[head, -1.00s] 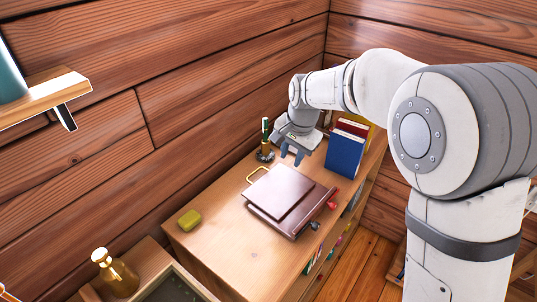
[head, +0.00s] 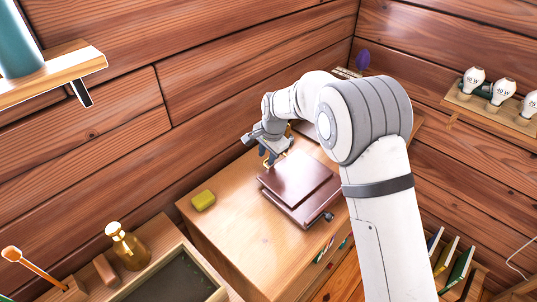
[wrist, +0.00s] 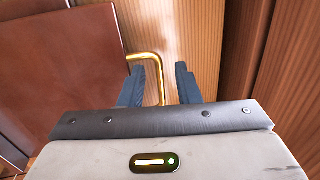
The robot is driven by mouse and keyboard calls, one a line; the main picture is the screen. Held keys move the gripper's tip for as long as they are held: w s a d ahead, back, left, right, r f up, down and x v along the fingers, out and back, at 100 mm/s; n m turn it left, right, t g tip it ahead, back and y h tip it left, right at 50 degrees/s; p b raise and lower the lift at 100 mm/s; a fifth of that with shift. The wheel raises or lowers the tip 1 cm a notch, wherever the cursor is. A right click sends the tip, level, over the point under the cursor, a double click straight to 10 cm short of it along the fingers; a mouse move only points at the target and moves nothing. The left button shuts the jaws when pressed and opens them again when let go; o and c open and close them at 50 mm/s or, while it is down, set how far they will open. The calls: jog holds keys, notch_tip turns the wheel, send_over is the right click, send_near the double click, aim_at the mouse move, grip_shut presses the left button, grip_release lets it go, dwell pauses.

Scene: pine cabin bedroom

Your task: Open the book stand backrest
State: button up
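The book stand (head: 296,178) lies folded on the wooden cabinet top, its dark brown panel nearly flat. A gold handle loop sticks out from its far-left side; in the wrist view the handle (wrist: 149,57) comes from the brown panel (wrist: 62,72) and bends down between my fingers. My gripper (head: 267,158) is at the handle, beside the panel. In the wrist view my gripper (wrist: 161,80) is open, with one blue-grey finger on each side of the bar and a gap showing. The handle's near end is hidden behind the gripper body.
A yellow-green block (head: 203,200) sits on the cabinet top's left corner. The wooden wall (head: 215,85) is close behind my gripper. A shelf with light bulbs (head: 503,93) is at right. A bottle (head: 126,248) stands at lower left.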

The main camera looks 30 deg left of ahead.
jog(key=shift+f, duration=0.3)
grip_shut()
dwell(0.5)
